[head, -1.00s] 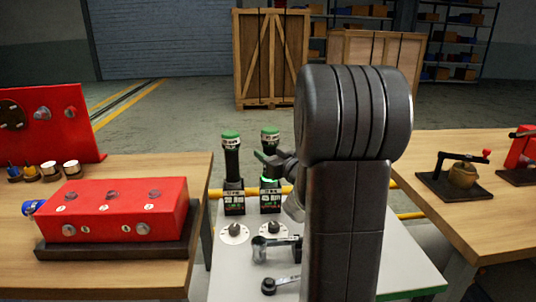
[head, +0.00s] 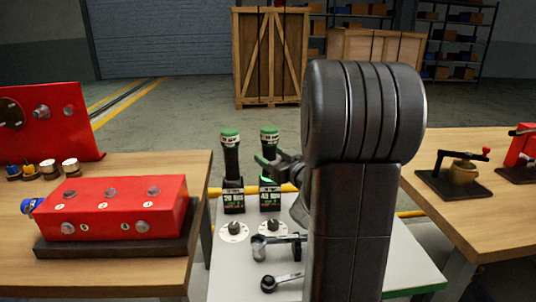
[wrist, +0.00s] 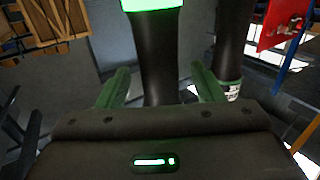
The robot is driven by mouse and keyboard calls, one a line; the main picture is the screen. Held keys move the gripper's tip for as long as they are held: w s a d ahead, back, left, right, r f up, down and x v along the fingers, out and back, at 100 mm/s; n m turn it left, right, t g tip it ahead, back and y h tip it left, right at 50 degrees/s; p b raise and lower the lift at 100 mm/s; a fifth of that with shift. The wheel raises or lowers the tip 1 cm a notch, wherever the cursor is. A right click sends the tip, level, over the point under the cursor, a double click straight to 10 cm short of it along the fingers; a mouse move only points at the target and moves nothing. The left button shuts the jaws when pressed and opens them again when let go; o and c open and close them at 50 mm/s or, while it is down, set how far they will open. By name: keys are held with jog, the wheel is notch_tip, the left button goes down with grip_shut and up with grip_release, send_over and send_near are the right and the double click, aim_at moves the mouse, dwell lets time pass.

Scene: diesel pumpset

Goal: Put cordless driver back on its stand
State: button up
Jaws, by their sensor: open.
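Two black cordless drivers with green caps stand upright on black labelled bases on the pale table. The left driver (head: 231,160) reads 20 on its base (head: 233,203). The right driver (head: 269,143) is on a base (head: 270,199) that reads 45, with a green glow at its top. My gripper (head: 266,163) is at the right driver's handle. In the wrist view its green fingers (wrist: 160,82) are open on either side of a black handle (wrist: 160,55), apart from it as far as shows. The other driver (wrist: 229,50) is to the right there.
Two white dials (head: 235,232) and two dark crank-like tools (head: 283,282) lie in front of the bases. A red block (head: 112,205) is on the left wooden table, a hand-cranked device (head: 462,173) on the right one. My arm hides the pale table's right middle.

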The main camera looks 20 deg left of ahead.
jog(key=v, duration=1.1)
jog(key=shift+p, duration=0.45)
jog(key=b+x, duration=0.1)
jog(key=x, duration=1.2)
jog(key=shift+w+a, duration=0.2)
jog(key=shift+a, duration=0.1)
jog(key=shift+r, duration=0.15)
jog(key=shift+d, duration=0.1)
